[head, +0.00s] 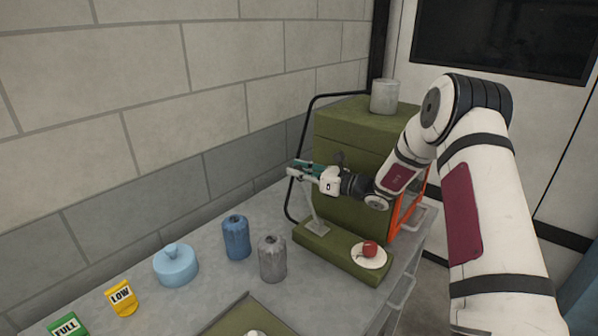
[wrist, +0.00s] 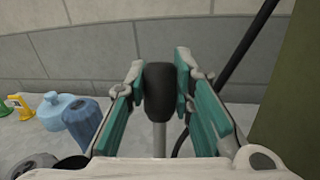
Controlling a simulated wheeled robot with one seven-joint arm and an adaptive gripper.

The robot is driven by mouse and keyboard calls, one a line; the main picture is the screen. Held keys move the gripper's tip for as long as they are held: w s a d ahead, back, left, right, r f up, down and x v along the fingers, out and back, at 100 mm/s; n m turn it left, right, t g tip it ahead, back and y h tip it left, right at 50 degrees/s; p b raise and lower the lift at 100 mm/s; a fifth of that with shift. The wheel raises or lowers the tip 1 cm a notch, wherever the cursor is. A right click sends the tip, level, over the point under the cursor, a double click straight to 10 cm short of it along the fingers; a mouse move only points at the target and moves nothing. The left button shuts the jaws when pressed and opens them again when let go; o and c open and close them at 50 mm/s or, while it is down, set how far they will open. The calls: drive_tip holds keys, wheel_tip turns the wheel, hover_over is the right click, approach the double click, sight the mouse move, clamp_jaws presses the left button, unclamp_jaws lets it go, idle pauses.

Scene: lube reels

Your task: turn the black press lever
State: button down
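The black press lever (wrist: 160,90) shows in the wrist view as a dark rounded grip on a grey shaft. It stands upright between the fingertips of my gripper (wrist: 160,75), which lie close against both its sides. In the head view my gripper (head: 308,173) is at the upper end of the lever's grey arm (head: 313,212), which rises from the green press base (head: 322,248). The lever's black grip is largely hidden there by my fingers.
The green press body (head: 345,190) stands right of my gripper, with a grey cup (head: 384,96) on top. A white plate (head: 370,262) with a red item is on the base. Blue (head: 236,238) and grey (head: 272,258) canisters stand left on the table, near the block wall.

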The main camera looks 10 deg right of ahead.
drive_tip(key=s+d+r+n+t+y, duration=0.1)
drive_tip(key=s+d+t+y, duration=0.2)
drive_tip(key=s+d+y, duration=0.2)
drive_tip(key=shift+s+d+r+n+t+b, duration=0.15)
drive_tip(key=shift+s+d+n+t+b, duration=0.25)
drive_tip(key=shift+s, duration=0.85)
drive_tip(key=shift+a, duration=0.15)
drive_tip(key=c, duration=1.4)
unclamp_jaws()
drive_tip(key=shift+o, duration=0.2)
drive_tip(key=shift+s, duration=0.1)
drive_tip(key=v, duration=0.7)
drive_tip(key=shift+d, duration=0.2)
drive_tip(key=shift+s, duration=0.1)
